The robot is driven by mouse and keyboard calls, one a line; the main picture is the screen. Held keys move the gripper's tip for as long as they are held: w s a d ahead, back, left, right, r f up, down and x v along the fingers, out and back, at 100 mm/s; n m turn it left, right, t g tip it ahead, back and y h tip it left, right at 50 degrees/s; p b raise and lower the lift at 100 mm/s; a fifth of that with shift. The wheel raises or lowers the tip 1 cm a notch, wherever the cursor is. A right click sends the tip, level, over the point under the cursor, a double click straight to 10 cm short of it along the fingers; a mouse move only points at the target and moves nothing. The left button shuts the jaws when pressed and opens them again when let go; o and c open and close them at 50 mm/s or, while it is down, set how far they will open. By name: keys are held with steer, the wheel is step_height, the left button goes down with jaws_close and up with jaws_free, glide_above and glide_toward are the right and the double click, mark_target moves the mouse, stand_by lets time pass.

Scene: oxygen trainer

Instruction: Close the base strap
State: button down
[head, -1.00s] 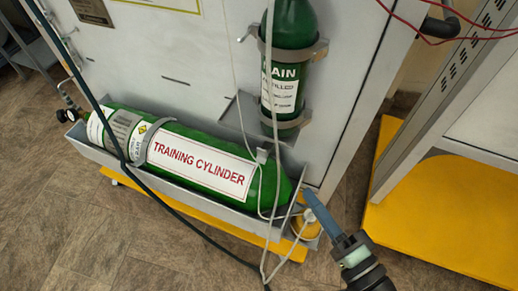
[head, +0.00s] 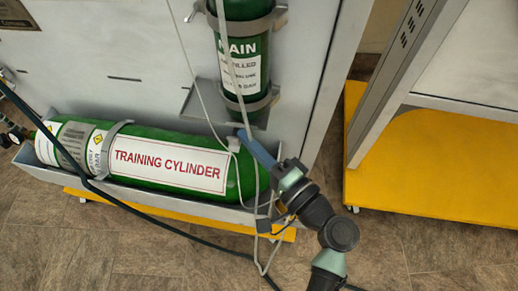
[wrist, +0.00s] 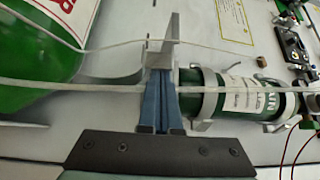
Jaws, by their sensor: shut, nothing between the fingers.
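The upright green MAIN cylinder (head: 240,62) stands against the grey cabinet panel. A grey lower strap (head: 252,103) curves around its base; it shows in the wrist view (wrist: 196,104) too. A second strap (head: 250,24) is higher up, with a tab sticking out to its left. I cannot tell whether the lower strap's ends meet. My gripper (head: 242,134), with blue fingers, is shut and empty just below the cylinder's base. In the wrist view my fingertips (wrist: 164,66) are beside the lower strap, close to a grey bracket (wrist: 166,34); contact is unclear.
The TRAINING CYLINDER (head: 168,170) lies in a grey tray (head: 130,192) below, to the left of my gripper. A pale cord (head: 205,100) hangs across this area and passes close over my fingers in the wrist view. A dark hose (head: 110,197) crosses the tray. A yellow platform (head: 430,165) is at right.

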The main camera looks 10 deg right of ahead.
steer(key=shift+f, duration=0.1)
stand_by(0.3)
steer(key=s+f+n+y+b, duration=0.1)
steer(key=f+b, duration=0.1)
steer(key=b, duration=0.3)
steer(key=s+a+f+n+t+y+b, duration=0.1)
steer(key=s+f+n+b, duration=0.1)
steer(key=b, duration=0.4)
steer(key=s+f+n+b, duration=0.2)
steer(key=b, duration=0.4)
steer(key=shift+a+f+t+y, duration=0.3)
steer(key=shift+a+y, duration=0.05)
steer(key=shift+y, duration=0.05)
steer(key=f+n+b, duration=0.1)
steer(key=b, duration=0.2)
steer(key=s+f+n+y+b, duration=0.1)
steer(key=b, duration=0.2)
steer(key=shift+s+a+f+n+y, duration=0.15)
steer(key=shift+a+f+n+y, duration=0.05)
steer(key=shift+f+n+y, duration=0.1)
steer(key=shift+s+a+f+b, duration=0.1)
steer(key=shift+s+f+b, duration=0.15)
steer(key=shift+f+b, duration=0.75)
steer(key=shift+s+a+f+b, duration=0.1)
steer(key=shift+s+f+b, duration=0.15)
steer(key=shift+f+b, duration=0.7)
steer(key=shift+d+r+b, duration=0.1)
steer(key=shift+b, duration=0.2)
